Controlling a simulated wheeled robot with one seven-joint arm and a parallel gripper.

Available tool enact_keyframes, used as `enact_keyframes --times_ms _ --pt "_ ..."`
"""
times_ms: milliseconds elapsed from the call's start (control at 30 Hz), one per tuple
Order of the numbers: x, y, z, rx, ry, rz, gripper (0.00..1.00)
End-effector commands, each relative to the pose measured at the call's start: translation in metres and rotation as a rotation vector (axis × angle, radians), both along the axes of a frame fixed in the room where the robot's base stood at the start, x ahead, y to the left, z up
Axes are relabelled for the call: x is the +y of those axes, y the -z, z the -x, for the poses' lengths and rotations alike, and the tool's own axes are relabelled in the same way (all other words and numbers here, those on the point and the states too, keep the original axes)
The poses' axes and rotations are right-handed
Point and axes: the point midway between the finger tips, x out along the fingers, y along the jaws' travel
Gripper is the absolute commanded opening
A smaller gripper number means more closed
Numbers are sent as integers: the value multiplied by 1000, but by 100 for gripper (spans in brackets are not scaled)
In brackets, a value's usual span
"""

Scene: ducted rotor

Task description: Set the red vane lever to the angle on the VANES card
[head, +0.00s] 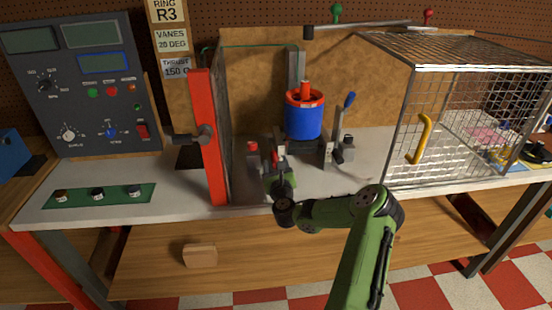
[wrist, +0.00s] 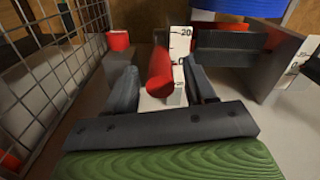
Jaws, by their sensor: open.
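The red vane lever (wrist: 160,72) shows in the wrist view as a red rounded grip between my two open fingers, with gaps at its sides. My gripper (wrist: 163,88) is around it, not visibly closed on it. A white scale card (wrist: 180,45) with marks 20 and 0 stands just behind the lever. In the head view my gripper (head: 280,163) is in front of the rotor stand and largely hides the lever. The VANES card (head: 172,40) on the back wall reads 20 DEG. The blue and red ducted rotor (head: 304,115) stands behind my gripper.
Another red block (wrist: 118,40) is left of the lever. A red post with a mesh screen (head: 210,135) stands to the left. A blue-handled lever (head: 348,103) is to the right, before a wire cage (head: 455,110). A control panel (head: 85,85) is at far left.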

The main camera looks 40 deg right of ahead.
Motion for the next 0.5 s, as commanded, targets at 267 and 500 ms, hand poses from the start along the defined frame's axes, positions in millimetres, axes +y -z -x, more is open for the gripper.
enact_keyframes --times_ms 267,500 --pt "-2 1 -3 1 1 0 55" --pt "-2 1 -3 1 1 0 19"
